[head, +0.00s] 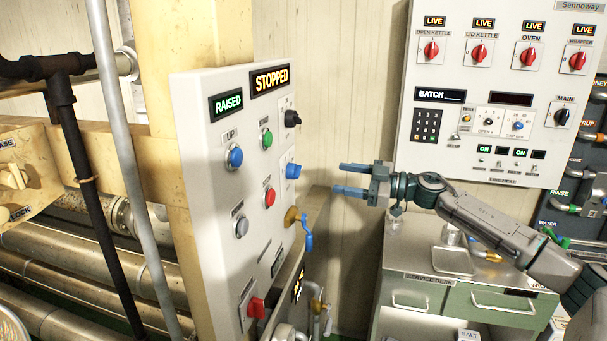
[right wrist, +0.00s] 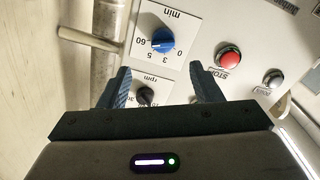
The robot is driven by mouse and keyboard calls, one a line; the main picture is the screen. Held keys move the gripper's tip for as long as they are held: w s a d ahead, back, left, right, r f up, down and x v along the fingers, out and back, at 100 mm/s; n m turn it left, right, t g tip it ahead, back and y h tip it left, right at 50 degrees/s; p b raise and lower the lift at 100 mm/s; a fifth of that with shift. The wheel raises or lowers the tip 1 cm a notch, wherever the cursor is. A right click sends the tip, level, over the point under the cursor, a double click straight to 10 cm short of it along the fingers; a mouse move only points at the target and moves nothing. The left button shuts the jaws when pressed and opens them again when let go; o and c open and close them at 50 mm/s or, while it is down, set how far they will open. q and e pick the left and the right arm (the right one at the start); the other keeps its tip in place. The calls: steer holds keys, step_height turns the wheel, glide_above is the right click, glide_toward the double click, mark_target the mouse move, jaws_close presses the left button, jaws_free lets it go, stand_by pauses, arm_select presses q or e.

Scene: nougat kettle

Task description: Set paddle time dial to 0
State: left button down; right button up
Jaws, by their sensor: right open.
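The paddle time dial is a blue knob (head: 293,171) on the right part of the white control panel. It also shows in the right wrist view as a blue knob (right wrist: 162,40) on a white plate marked "min", with 0, 3, 5 and 60 upside down around it. Which number it points to is not clear. My right gripper (head: 340,178) is open and empty, to the right of the dial and apart from it. In the right wrist view its fingers (right wrist: 160,75) are spread, with the dial just beyond the gap. My left gripper is out of view.
A black rpm knob (head: 292,118) sits above the dial. A red button (head: 269,196) and a green button (head: 266,139) are close by on the left. A brass valve with a blue handle (head: 308,241) sticks out below. A second panel (head: 455,140) hangs behind my right arm.

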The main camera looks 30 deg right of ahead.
mark_target(300, 171)
steer(key=p+x, duration=0.2)
steer(key=x, duration=0.1)
steer(key=p+x, duration=0.2)
steer(key=x, duration=0.1)
steer(key=r+p+x, duration=0.1)
steer(key=p+x, duration=0.1)
steer(key=x, duration=0.1)
steer(key=shift+a, duration=0.45)
steer(key=shift+w+a+f, duration=0.2)
steer(key=shift+w+a, duration=0.2)
steer(key=shift+w, duration=0.05)
steer(key=c, duration=1)
